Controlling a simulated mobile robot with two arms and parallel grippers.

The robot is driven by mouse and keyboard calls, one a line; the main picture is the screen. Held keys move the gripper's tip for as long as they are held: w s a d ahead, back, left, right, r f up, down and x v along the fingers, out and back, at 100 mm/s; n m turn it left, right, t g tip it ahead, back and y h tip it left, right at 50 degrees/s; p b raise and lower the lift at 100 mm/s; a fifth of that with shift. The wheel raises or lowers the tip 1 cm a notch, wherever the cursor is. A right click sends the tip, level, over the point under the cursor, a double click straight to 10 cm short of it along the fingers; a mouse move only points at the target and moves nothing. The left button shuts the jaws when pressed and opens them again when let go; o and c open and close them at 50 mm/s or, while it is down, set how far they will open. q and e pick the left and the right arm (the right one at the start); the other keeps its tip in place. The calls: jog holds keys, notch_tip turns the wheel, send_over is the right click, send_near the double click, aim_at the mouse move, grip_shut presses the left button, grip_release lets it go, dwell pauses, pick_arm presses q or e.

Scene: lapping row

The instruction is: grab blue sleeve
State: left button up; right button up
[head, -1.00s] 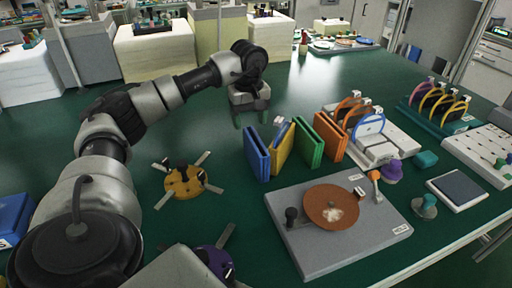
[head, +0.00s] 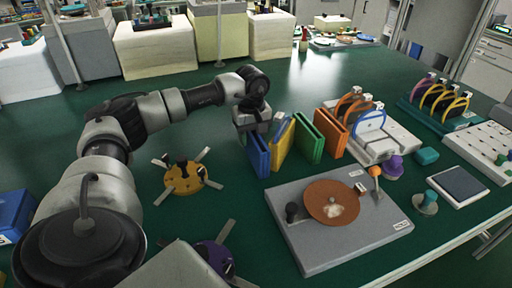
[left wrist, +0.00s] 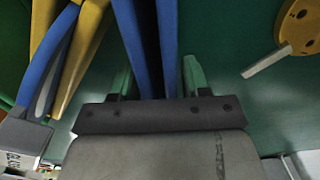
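The blue sleeve (head: 259,158) stands upright on the green table, at the left end of a row of coloured sleeves. My left gripper (head: 252,128) is right at its top, from behind and above. In the left wrist view the blue sleeve (left wrist: 168,45) runs between the two green fingertips of my left gripper (left wrist: 160,76). The fingers are apart, one on each side of the sleeve, with a visible gap on the right side. My right gripper is in neither view.
A yellow sleeve (head: 281,144) stands close to the right of the blue one, then a green sleeve (head: 310,140) and an orange sleeve (head: 331,132). A grey plate with a brown disc (head: 331,203) lies in front. A yellow round fixture (head: 183,180) lies left.

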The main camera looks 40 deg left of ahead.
pick_arm(q)
jog(key=c, duration=0.7)
jog(key=shift+o, duration=0.2)
